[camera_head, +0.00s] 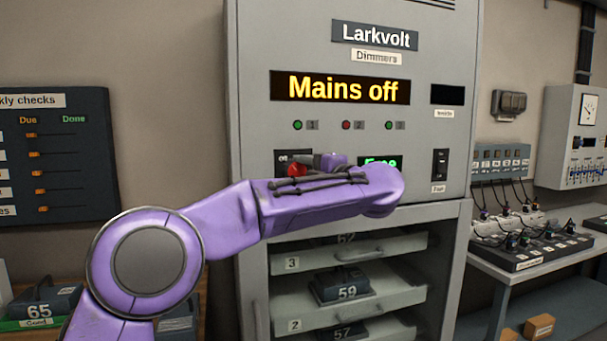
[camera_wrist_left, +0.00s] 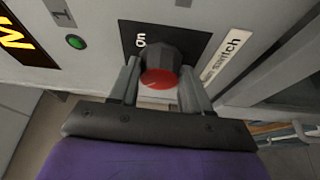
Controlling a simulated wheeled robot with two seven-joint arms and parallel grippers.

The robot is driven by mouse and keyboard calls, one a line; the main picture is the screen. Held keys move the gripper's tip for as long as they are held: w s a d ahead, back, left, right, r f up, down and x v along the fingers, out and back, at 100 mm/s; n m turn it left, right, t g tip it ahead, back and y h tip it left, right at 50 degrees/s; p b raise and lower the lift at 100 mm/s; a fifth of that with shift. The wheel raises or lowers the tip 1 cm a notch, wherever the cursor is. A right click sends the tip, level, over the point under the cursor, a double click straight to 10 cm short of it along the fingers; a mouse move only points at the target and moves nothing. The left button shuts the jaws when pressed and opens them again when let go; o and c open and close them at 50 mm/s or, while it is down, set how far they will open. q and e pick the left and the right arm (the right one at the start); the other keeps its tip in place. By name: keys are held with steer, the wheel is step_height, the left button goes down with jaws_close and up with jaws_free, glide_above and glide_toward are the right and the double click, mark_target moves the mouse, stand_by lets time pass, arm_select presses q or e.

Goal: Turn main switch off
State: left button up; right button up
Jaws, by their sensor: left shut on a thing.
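The main switch (camera_head: 297,170) is a knob with a red part on a black plate, low on the left of the grey cabinet front. In the left wrist view the knob (camera_wrist_left: 158,72) has a dark body and a red end, with "On" printed beside it and a label ending in "switch". My left gripper (camera_wrist_left: 161,90) is shut on the knob, one finger on each side. In the head view my purple left arm hides most of the gripper and part of the switch plate. The display (camera_head: 341,88) above reads "Mains off". My right gripper is not in view.
A green display (camera_head: 380,162) is partly hidden behind my left arm. A black rocker switch (camera_head: 440,165) sits at its right. Open shelves with numbered dimmer modules (camera_head: 345,290) lie below. A bench with plugs (camera_head: 530,250) stands at the right.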

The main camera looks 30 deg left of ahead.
arm_select(q)
steer(key=shift+n, duration=0.4)
steer(key=o, duration=1.1)
steer(key=shift+c, duration=0.2)
steer(key=b+v, duration=0.1)
steer(key=v, duration=0.9)
steer(key=shift+d+r+b, duration=0.15)
steer(key=shift+d+b, duration=0.15)
steer(key=shift+b, duration=0.1)
